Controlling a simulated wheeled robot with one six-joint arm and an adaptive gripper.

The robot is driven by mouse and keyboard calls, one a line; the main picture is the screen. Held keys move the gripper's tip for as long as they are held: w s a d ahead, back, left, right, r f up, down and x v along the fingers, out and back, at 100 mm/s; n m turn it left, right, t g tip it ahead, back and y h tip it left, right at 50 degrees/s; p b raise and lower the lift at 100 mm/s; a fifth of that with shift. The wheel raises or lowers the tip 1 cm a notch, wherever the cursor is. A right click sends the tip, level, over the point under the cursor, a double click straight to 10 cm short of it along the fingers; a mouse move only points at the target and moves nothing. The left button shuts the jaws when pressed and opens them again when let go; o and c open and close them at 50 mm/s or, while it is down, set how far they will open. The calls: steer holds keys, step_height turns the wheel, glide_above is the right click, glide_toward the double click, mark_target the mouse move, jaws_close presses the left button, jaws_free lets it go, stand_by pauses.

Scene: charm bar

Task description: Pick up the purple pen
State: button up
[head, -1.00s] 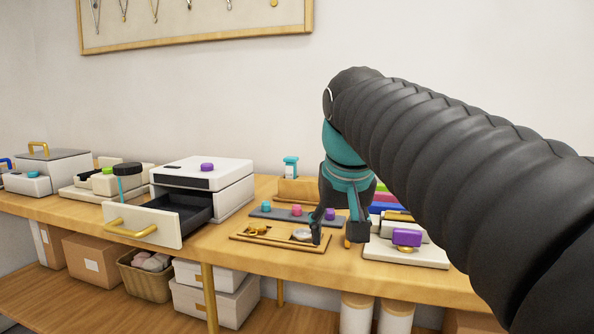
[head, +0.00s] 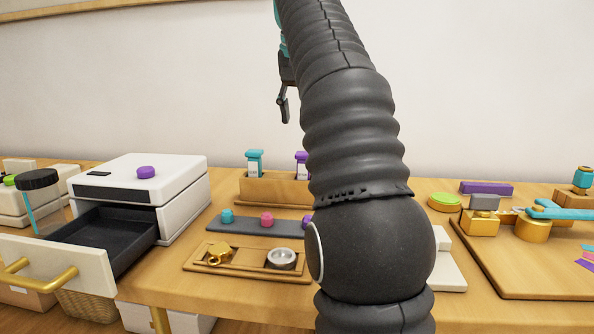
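I cannot be sure which item is the purple pen. One purple-topped upright item (head: 302,160) stands in a wooden holder (head: 275,188) at the back of the counter, partly hidden by my arm. A teal-topped one (head: 254,163) stands at the holder's left. A purple bar (head: 486,188) lies farther right. My gripper (head: 283,105) is raised in front of the wall, above the holder in the picture. Only one dark finger shows clearly; the rest is behind my arm, so its opening is hidden. No held object is visible.
A white unit (head: 190,175) with an open drawer (head: 95,238) stands left. In front of the holder are a grey strip (head: 245,226) with coloured knobs and a wooden tray (head: 205,268) with metal pieces. A wooden board (head: 500,270) lies right. My arm covers the middle.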

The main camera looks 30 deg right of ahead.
glide_above(303, 163)
steer(key=s, duration=0.1)
step_height(303, 163, down, 6)
steer(key=shift+s+a, duration=0.15)
steer(key=shift+w+a+x, duration=0.1)
steer(key=shift+x, duration=1.55)
steer(key=shift+w+a+x, duration=0.1)
steer(key=shift+w+x, duration=0.05)
steer(key=shift+x, duration=1.45)
jaws_close()
